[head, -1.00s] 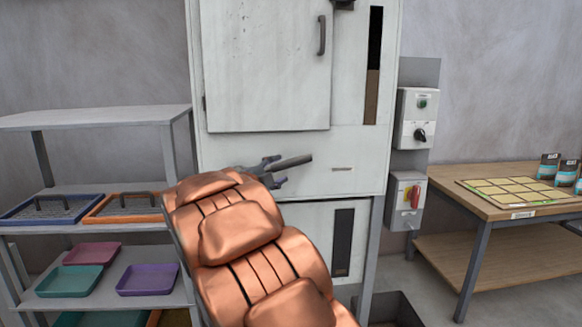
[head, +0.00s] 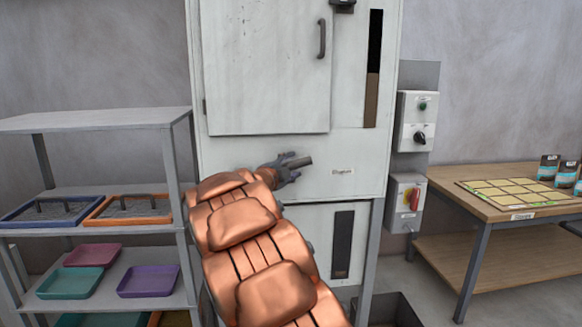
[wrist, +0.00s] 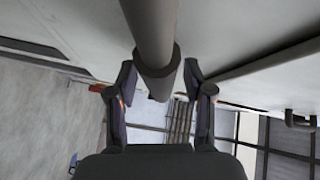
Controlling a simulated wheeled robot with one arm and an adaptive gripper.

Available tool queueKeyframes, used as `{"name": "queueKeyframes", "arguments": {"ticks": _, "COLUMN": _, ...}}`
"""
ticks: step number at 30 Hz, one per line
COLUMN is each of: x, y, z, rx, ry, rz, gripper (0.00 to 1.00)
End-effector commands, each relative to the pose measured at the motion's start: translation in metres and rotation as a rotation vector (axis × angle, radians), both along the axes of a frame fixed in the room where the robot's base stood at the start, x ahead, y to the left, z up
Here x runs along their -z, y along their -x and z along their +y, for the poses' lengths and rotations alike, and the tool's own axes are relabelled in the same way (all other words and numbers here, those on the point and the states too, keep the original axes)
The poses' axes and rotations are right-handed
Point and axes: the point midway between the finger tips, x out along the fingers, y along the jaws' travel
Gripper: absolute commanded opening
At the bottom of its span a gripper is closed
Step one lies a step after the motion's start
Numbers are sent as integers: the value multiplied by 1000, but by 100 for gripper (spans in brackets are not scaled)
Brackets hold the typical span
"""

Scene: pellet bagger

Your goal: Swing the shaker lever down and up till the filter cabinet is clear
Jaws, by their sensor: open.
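The filter cabinet (head: 230,155) is a pale grey metal housing in the middle of the head view. Its upper door is shut. A tall narrow window (head: 373,70) beside the door is dark above and brown below. The shaker lever (head: 302,162) is a short grey bar on the cabinet front below the door. It points right and tilts slightly up. My gripper (head: 289,167) is at the lever, partly hidden by my arm. In the wrist view my gripper (wrist: 160,75) is open, with the round lever (wrist: 155,35) running between its fingers. I cannot tell whether they touch.
A grey shelf rack (head: 90,122) with coloured trays stands left. Two switch boxes, one with a black knob (head: 416,120) and one with a red handle (head: 405,203), are right of the cabinet. A wooden table (head: 490,190) is far right. A dark bin (head: 395,308) sits low.

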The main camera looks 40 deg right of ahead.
Motion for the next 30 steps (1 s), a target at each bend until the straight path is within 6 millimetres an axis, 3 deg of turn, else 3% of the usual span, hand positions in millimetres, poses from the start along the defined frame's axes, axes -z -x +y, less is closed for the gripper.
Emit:
{"name": "queueKeyframes", "arguments": {"ticks": 5, "x": 0, "y": 0, "z": 0, "rx": 0, "ry": 0, "rz": 0, "gripper": 50}}
{"name": "queueKeyframes", "arguments": {"ticks": 19, "x": 0, "y": 0, "z": 0, "rx": 1, "ry": 0, "rz": 0, "gripper": 2}}
{"name": "queueKeyframes", "arguments": {"ticks": 30, "x": 0, "y": 0, "z": 0, "rx": 1, "ry": 1, "rz": 0, "gripper": 0}}
